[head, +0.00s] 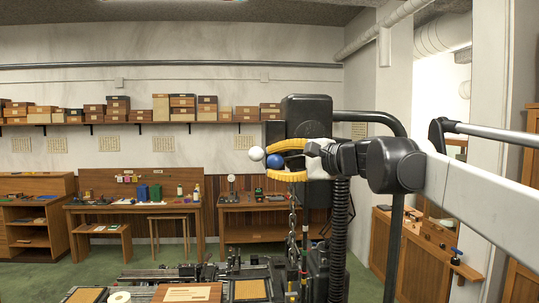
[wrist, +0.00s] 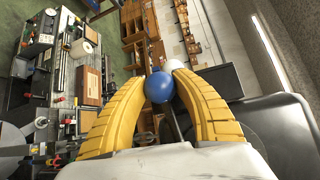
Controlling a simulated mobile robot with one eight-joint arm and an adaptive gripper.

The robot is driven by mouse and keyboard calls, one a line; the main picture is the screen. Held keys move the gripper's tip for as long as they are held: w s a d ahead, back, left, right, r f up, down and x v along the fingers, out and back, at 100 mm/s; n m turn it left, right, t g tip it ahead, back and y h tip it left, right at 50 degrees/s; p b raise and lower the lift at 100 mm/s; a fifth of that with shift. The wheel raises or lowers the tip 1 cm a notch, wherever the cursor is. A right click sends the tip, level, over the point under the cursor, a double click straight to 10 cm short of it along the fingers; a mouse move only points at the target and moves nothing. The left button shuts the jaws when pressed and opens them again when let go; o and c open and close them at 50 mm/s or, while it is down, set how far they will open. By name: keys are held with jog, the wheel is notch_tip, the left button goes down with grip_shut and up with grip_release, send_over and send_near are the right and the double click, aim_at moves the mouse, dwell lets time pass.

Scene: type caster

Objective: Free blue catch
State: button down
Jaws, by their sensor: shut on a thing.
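The blue catch shows as a round blue knob (head: 275,161) at the head of the tall black machine. In the wrist view the blue knob (wrist: 159,86) sits between the tips of my two yellow fingers. My gripper (head: 271,162) reaches in from the right and is shut on the blue knob, one finger above it and one below. The wrist view shows the same gripper (wrist: 160,77) with a finger on each side of the knob. A dark rod runs from the knob toward my palm; how it joins the machine is partly hidden.
A white ball (head: 256,153) is just left of the blue knob; in the wrist view the white ball (wrist: 174,65) touches or nearly touches a fingertip. The black machine housing (head: 307,115) stands close behind. A chain (head: 292,232) and ribbed hose (head: 339,240) hang below.

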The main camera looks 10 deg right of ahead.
jog(key=shift+d+f+n+g+h+p, duration=0.2)
jog(key=shift+f+n+g+h+p, duration=0.15)
jog(key=shift+f+n+h, duration=0.25)
jog(key=shift+d+f+n+g+h+p, duration=0.2)
jog(key=shift+f+n+g+h+p, duration=0.15)
jog(key=shift+f, duration=0.3)
jog(key=shift+d+f+n+g+h+p, duration=0.2)
jog(key=shift+d+f+n+h, duration=0.2)
jog(key=shift+f+h, duration=0.2)
jog(key=shift+d+f+n+g+h+p, duration=0.15)
jog(key=shift+d+f+n+h, duration=0.25)
jog(key=shift+f, duration=0.2)
jog(key=shift+a, duration=0.1)
jog(key=c, duration=0.9)
grip_release()
jog(key=shift+c, duration=0.2)
jog(key=v, duration=1.2)
